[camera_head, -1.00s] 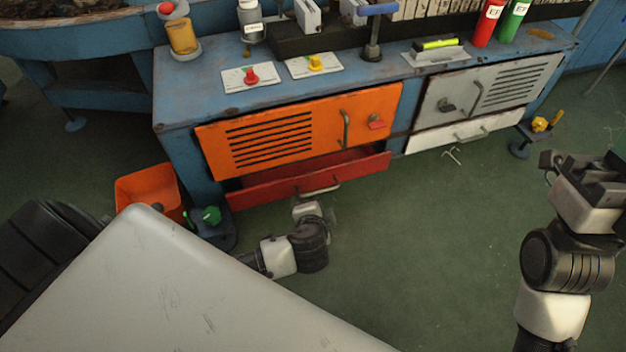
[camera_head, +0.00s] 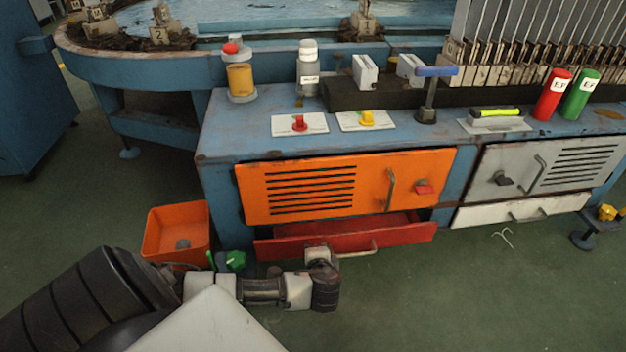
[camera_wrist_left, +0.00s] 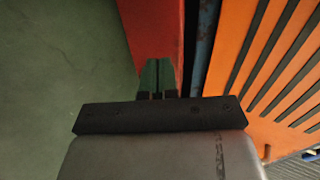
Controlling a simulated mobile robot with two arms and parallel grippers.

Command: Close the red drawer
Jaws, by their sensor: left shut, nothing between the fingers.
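The red drawer (camera_head: 400,236) sits below the orange door and stands partly pulled out, its dark inside showing behind the front panel. Its metal handle (camera_head: 357,251) is on the front. My left arm reaches in from the left, low along the floor, and my left gripper (camera_head: 322,256) is at the middle of the drawer front. In the left wrist view the gripper's fingers (camera_wrist_left: 157,78) are shut and empty, beside the red drawer panel (camera_wrist_left: 152,28). I cannot tell whether they touch it. My right gripper is out of view.
The orange door (camera_head: 340,183) above is shut. An orange bin (camera_head: 160,228) and a green-knobbed part (camera_head: 232,261) stand left of the drawer. A white drawer (camera_head: 520,210) is on the right. The floor in front is open.

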